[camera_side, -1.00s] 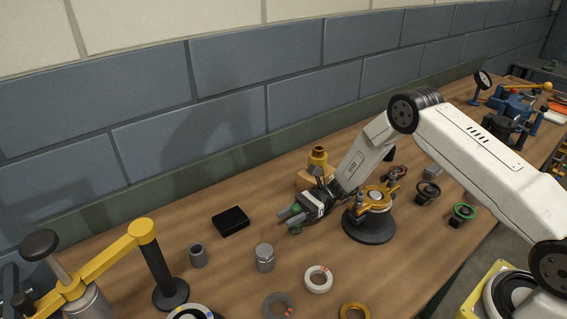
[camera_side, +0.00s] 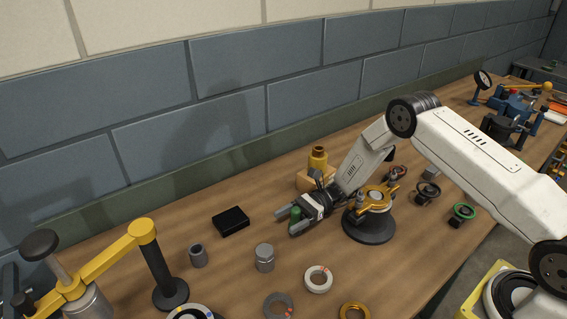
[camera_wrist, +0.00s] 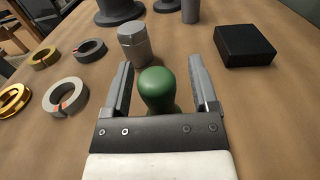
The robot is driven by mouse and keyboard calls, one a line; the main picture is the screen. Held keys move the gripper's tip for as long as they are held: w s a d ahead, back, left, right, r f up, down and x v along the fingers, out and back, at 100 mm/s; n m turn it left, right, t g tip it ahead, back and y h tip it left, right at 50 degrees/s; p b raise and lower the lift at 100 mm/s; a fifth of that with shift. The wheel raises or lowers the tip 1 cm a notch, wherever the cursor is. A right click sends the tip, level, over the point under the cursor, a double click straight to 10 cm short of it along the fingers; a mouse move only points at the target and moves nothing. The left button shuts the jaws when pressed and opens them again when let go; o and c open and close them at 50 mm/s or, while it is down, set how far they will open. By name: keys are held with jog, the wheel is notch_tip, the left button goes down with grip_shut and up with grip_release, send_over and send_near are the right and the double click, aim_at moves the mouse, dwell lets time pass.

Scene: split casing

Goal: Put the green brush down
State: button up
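The green brush (camera_side: 295,214) stands upright between the two fingers of my gripper (camera_side: 286,222), low over the wooden bench. In the wrist view its rounded green top (camera_wrist: 157,88) sits between the fingertips, with a gap on each side. My gripper (camera_wrist: 160,82) is open around it and the fingers do not appear to touch it. The lower end of the brush is hidden, so I cannot see clearly how it meets the bench.
A black box (camera_side: 231,221) lies to the left, with a grey metal cylinder (camera_side: 265,258) in front. A round gold-topped fixture (camera_side: 370,215) stands close to the right of my gripper. Rings, including a white one (camera_side: 318,280), lie toward the front. Bare bench lies between.

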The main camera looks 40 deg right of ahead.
jog(key=shift+d, duration=3.9)
